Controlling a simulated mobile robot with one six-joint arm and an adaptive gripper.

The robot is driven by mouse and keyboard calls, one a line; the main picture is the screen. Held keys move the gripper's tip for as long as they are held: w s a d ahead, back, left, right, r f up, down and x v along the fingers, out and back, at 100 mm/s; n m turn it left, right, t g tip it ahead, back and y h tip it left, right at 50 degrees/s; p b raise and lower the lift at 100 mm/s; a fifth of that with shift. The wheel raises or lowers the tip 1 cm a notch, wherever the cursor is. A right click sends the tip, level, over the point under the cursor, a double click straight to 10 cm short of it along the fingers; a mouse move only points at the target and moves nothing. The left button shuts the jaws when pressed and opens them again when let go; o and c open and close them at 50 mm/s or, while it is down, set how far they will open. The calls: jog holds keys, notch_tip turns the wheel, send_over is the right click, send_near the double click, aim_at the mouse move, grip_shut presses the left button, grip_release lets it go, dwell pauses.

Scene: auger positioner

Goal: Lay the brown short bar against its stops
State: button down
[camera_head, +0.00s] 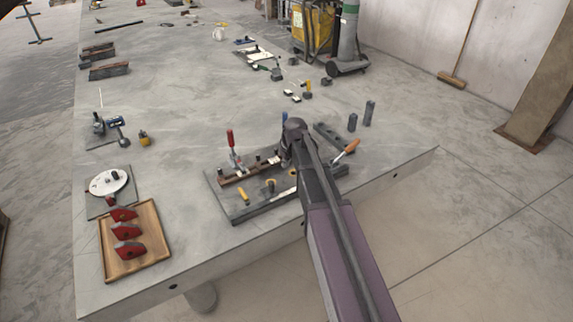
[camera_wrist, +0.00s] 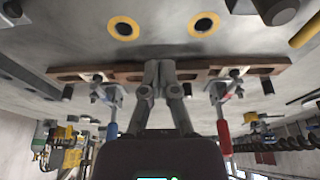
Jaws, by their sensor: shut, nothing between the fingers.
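A brown bar (camera_wrist: 108,74) with slots lies across the fixture plate in the wrist view, and its middle is hidden behind my fingers. It also shows in the head view (camera_head: 247,174), left of my arm. My gripper (camera_wrist: 161,66) is shut and empty, with its fingertips at the bar's middle; I cannot tell whether they touch it. Small dark blocks (camera_wrist: 267,86) stand along the bar's near side in the wrist view; I cannot tell which are stops. A red-handled clamp (camera_head: 231,141) stands beside the bar, and its handle also shows in the wrist view (camera_wrist: 223,134).
The fixture plate (camera_head: 240,216) lies near the bench's front edge. Yellow rings with dark holes (camera_wrist: 204,24) are on it. An orange-handled clamp (camera_head: 347,151) is at its right. A wooden tray (camera_head: 149,222) with red parts stands left. Open bench surface lies behind the plate.

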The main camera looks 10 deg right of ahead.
aim_at(276, 164)
jog(key=shift+b+x, duration=2.75)
jog(key=shift+x, duration=0.45)
jog(key=shift+w+a+r, duration=0.1)
jog(key=shift+w+a, duration=0.2)
jog(key=shift+w, duration=0.6)
jog(key=shift+w+a+r, duration=0.1)
jog(key=shift+w+a, duration=0.2)
jog(key=shift+w, duration=0.6)
jog(key=shift+w+a, duration=0.25)
jog(key=shift+w, duration=0.6)
jog(key=shift+s, duration=0.15)
